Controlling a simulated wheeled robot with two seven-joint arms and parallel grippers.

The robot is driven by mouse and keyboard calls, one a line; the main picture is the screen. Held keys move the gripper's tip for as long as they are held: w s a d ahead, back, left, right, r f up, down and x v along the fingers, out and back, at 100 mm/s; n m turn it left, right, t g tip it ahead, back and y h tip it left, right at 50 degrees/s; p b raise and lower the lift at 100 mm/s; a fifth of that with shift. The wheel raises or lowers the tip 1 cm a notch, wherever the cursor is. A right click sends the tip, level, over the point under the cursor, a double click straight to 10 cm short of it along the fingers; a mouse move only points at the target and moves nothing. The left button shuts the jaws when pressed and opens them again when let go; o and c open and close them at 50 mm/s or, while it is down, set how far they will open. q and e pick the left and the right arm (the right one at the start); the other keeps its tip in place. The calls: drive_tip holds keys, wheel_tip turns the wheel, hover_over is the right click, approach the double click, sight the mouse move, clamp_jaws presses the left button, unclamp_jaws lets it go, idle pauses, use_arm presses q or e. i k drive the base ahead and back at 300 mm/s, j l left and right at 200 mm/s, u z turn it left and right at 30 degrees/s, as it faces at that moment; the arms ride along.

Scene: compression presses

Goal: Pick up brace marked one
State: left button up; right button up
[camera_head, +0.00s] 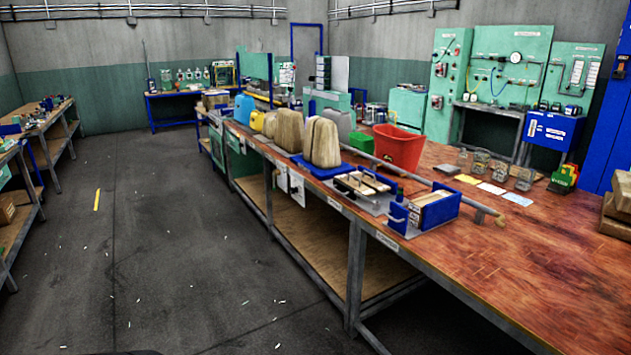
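I cannot make out a brace with a readable mark one in the head view. Pale flat pieces (367,183) lie in a dark holder on the long wooden bench (520,260). A blue open box (441,214) near the bench's front edge holds tan pieces (431,198). A long grey bar (435,184) with a tan end lies across the bench behind them. Any marks on these are too small to read. Neither of my grippers is in view.
A red bin (398,149), large tan blocks (322,142) on a blue tray, and several glass jars (500,172) stand on the bench. Brown packages (618,212) sit at the right edge. The bench's near right part is clear. Open floor (150,250) lies left.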

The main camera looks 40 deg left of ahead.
sight(379, 187)
drive_tip(key=u, duration=1.1)
drive_tip(key=z, duration=2.2)
drive_tip(key=u, duration=2.2)
drive_tip(key=i+j, duration=0.2)
drive_tip(key=i, duration=0.2)
drive_tip(key=i+j, duration=0.15)
drive_tip(key=i, duration=0.3)
drive_tip(key=j+u, duration=0.05)
